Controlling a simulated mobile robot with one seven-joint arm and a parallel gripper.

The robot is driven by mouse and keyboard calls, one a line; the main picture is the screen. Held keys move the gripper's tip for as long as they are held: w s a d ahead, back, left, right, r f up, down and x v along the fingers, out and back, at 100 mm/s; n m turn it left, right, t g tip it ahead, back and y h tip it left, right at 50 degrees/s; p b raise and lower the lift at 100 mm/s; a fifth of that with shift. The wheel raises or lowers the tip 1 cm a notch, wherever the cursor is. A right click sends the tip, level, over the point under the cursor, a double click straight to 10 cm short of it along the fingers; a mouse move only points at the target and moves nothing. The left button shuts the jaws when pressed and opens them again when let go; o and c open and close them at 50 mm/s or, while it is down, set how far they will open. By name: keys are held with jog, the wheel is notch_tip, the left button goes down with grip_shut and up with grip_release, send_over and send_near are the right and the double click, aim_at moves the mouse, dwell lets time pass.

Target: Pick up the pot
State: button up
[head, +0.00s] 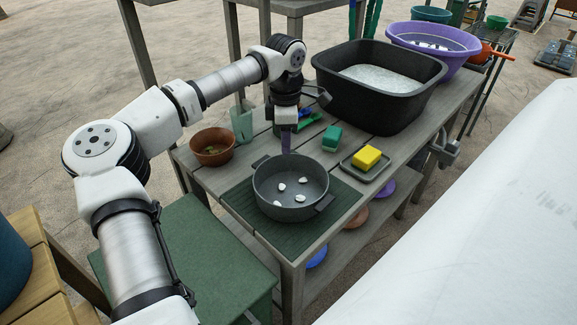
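The pot (291,205) is dark grey, round and wide, with two side handles. It stands upright on a dark green ribbed mat (340,208) near the front end of the grey slatted table. Several small white pebbles lie inside it. My gripper (286,150) points down at the pot's far rim, overlapping it in the picture. I cannot tell whether it touches the rim. The fingers look narrow from here, and the gap between them cannot be made out.
A brown bowl (212,147) stands left of the pot. A yellow sponge (367,158) on a small tray (379,173) and a green block (332,138) lie to the right. A large black tub (375,108) and a purple basin (404,36) fill the far end. A green stool (205,235) stands front left.

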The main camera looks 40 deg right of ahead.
aim_at(289, 158)
notch_tip(289, 158, down, 3)
jog(key=shift+r, duration=0.1)
jog(key=shift+s+d+f+p, duration=0.1)
jog(key=shift+f+p, duration=0.05)
jog(key=shift+f, duration=0.7)
jog(key=shift+s+d+f+p, duration=0.1)
jog(key=shift+s+f, duration=0.05)
jog(key=shift+f, duration=0.75)
jog(key=shift+s+d+f+p, duration=0.1)
jog(key=shift+f+p, duration=0.05)
jog(key=shift+f, duration=0.7)
grip_shut()
